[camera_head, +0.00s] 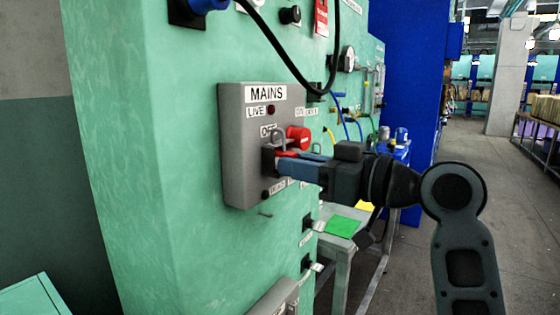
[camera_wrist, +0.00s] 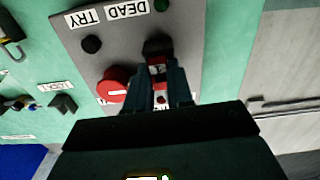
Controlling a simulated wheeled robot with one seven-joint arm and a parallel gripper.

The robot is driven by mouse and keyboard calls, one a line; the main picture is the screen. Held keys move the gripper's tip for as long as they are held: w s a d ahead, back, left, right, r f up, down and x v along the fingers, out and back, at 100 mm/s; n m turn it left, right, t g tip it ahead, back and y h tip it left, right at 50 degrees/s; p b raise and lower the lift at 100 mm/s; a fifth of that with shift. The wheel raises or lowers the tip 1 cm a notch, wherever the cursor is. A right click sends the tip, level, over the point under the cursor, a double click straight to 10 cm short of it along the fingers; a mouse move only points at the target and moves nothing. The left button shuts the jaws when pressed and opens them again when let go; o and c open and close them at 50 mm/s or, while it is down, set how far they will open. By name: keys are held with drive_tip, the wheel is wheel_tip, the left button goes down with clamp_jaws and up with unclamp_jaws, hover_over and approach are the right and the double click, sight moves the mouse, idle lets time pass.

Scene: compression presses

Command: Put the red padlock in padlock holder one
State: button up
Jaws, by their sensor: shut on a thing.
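My gripper (camera_head: 279,164) is shut on the red padlock (camera_head: 287,153), right in front of the grey MAINS box. The padlock's metal shackle (camera_head: 278,137) points up in the head view. In the wrist view the red padlock (camera_wrist: 158,70) shows between my two fingers (camera_wrist: 160,88). A black block (camera_head: 268,160) on the box face is directly behind the padlock and may be a padlock holder; it also shows in the wrist view (camera_wrist: 157,46). I cannot tell whether padlock and block touch. No label marks holder one.
The MAINS box (camera_head: 235,150) carries a red rotary knob (camera_head: 300,137) close beside the padlock. A black cable (camera_head: 290,70) hangs above. A small table (camera_head: 325,238) with a green card (camera_head: 342,226) stands below. The aisle (camera_head: 450,180) at right is clear.

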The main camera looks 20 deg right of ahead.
clamp_jaws()
drive_tip(key=shift+v, duration=2.1)
drive_tip(key=shift+v, duration=1.8)
idle(0.6)
